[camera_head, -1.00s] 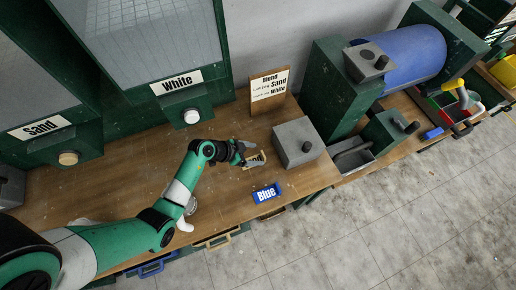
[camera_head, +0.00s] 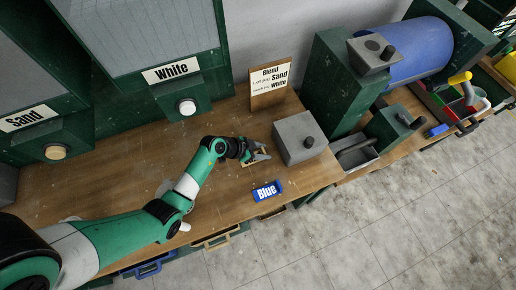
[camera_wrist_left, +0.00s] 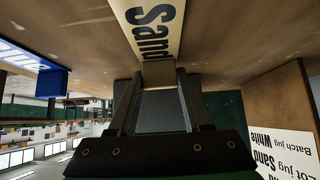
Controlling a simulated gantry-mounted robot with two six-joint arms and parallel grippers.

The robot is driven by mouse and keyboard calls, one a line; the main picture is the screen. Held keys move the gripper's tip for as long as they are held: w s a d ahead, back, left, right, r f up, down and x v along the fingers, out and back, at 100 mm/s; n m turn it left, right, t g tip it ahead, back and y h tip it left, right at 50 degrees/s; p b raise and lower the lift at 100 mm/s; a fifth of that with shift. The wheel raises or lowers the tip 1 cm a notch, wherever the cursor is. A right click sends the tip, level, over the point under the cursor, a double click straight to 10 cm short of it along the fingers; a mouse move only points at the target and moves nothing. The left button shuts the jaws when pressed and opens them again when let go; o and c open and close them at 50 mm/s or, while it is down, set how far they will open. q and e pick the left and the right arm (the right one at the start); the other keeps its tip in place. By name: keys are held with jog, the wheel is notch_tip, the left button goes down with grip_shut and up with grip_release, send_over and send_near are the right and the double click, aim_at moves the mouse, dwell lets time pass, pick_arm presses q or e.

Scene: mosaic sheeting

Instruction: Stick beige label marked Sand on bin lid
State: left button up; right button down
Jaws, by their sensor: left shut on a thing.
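The beige label marked Sand (camera_wrist_left: 152,30) shows at the top of the wrist view, its near end between my left fingers. My left gripper (camera_head: 262,154) is shut on it, low over the wooden bench, just left of the grey box. The wrist view shows both fingers (camera_wrist_left: 158,80) closed on its end. In the head view the gripper mostly hides the label. A grey box with a dark knob on top (camera_head: 300,140) stands right of the gripper. I cannot tell whether its top is the bin lid. My right gripper is not in view.
A blue label marked Blue (camera_head: 267,191) lies near the bench's front edge. A Blend sign (camera_head: 269,88) stands behind the gripper. Hoppers marked Sand (camera_head: 28,117) and White (camera_head: 171,72) stand at the back. A green machine with a blue drum (camera_head: 413,55) is right.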

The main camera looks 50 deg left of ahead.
pick_arm(q)
grip_shut()
jog(key=shift+r, duration=0.1)
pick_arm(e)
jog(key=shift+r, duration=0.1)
